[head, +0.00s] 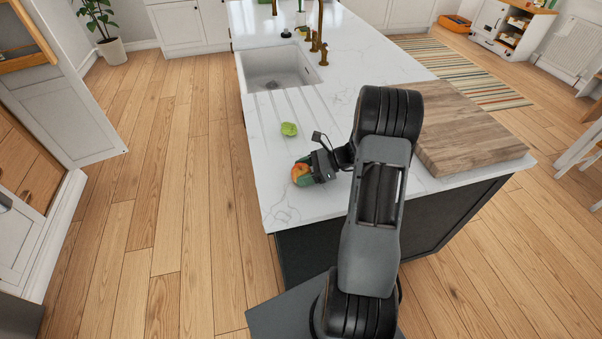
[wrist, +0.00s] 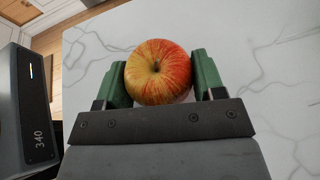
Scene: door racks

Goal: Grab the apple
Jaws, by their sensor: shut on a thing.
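A red and yellow apple (head: 300,174) is at the front left part of the white marble island counter (head: 300,206). In the wrist view the apple (wrist: 158,72) sits between the two green fingers of my gripper (wrist: 160,80), with a finger against each side. My gripper (head: 308,171) is shut on the apple. In the head view the fingers partly cover the apple, and I cannot tell whether it touches the counter.
A sink (head: 275,70) with a brass faucet (head: 320,40) is farther back. A wooden board (head: 465,130) lies to the right. Counter between the sink and the front edge is mostly clear.

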